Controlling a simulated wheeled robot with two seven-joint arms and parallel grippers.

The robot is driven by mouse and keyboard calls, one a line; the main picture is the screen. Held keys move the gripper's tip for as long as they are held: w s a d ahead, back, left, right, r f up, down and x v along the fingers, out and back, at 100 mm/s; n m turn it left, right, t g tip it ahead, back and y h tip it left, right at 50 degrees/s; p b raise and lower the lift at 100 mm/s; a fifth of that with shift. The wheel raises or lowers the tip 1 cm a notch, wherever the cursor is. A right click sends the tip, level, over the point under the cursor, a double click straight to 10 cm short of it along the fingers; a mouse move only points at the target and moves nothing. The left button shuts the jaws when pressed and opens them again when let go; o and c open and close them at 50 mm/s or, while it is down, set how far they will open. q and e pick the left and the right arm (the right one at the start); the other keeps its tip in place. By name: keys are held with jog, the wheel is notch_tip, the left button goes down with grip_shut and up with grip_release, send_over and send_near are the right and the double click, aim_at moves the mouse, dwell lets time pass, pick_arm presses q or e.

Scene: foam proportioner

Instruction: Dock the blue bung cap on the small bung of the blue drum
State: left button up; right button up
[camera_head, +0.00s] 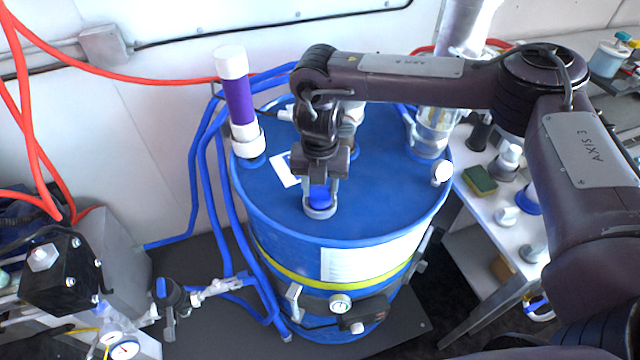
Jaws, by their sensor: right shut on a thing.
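The blue drum (270,205) stands upright in the middle of the head view. My right arm reaches over it from the right. My right gripper (321,187) points down near the front of the drum's lid and is shut on the blue bung cap (320,194). The cap is at a grey ring-shaped bung (319,212) on the lid. The fingers partly hide the cap, and I cannot tell whether it is fully seated or just above the ring. My left gripper is not in view.
A white and purple tube (239,100) rises from the lid's left side. A clear fitting (432,130) and a white knob (442,173) are on its right. Blue hoses (222,200) run down the left. A white side table (480,195) with small items stands right.

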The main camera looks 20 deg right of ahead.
aim_at(320, 187)
jog(key=o, duration=0.7)
notch_tip(320, 187, up, 11)
jog(key=p, duration=0.8)
jog(key=shift+p, duration=0.4)
jog(key=shift+f, duration=0.1)
